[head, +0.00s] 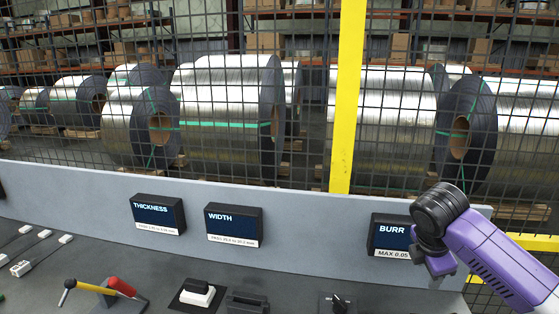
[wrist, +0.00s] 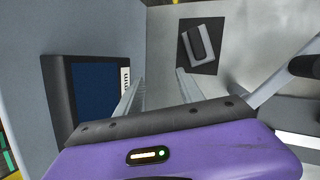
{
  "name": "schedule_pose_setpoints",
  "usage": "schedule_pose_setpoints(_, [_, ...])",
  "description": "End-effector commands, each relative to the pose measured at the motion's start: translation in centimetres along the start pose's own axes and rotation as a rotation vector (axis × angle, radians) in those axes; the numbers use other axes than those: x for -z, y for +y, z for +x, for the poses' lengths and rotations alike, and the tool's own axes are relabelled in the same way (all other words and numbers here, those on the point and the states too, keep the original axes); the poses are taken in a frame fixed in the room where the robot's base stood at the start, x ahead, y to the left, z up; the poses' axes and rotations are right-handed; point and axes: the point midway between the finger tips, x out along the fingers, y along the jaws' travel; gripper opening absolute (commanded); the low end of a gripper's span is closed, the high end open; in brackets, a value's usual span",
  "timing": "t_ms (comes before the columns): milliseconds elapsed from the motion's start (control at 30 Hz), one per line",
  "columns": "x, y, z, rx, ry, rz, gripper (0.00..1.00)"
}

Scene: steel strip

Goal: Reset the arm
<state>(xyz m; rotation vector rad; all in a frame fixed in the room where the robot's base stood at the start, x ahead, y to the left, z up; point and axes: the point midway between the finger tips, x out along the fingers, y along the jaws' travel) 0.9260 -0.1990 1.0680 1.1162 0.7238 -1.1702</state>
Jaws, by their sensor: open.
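My purple arm (head: 497,258) reaches in from the right in the head view. My gripper (head: 440,268) is in front of the right part of the BURR display (head: 390,236), above the console, and hides part of it. In the wrist view the two fingers of my gripper (wrist: 160,82) stand apart with nothing between them. A dark-framed blue screen (wrist: 98,92) is left of the fingers there. A grey block with a black rocker (wrist: 197,42) sits on a dark plate beyond the fingertips.
A THICKNESS display (head: 158,214) and a WIDTH display (head: 234,225) stand along the grey back panel (head: 300,213). The console holds a red-handled lever (head: 122,287), a white-based switch (head: 198,291) and a black knob (head: 338,301). Behind are mesh fencing, a yellow post (head: 347,100) and steel coils (head: 225,105).

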Motion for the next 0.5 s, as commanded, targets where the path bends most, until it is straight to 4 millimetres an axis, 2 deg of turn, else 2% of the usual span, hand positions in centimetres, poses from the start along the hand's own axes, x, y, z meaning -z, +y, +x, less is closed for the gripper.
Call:
schedule_pose_setpoints(33, [0.6, 1.9, -0.8, -0.084, 0.026, 0.047, 0.45])
schedule_pose_setpoints(133, [2.9, 4.8, -1.9, -0.236, 0.121, 0.159, 0.45])
schedule_pose_setpoints(200, [5.3, 6.4, -3.0, -0.334, 0.211, 0.239, 0.45])
schedule_pose_setpoints(333, [10.1, 8.7, -5.5, -0.494, 0.413, 0.397, 0.45])
schedule_pose_setpoints(500, [15.4, 9.6, -9.6, -0.648, 0.698, 0.625, 0.45])
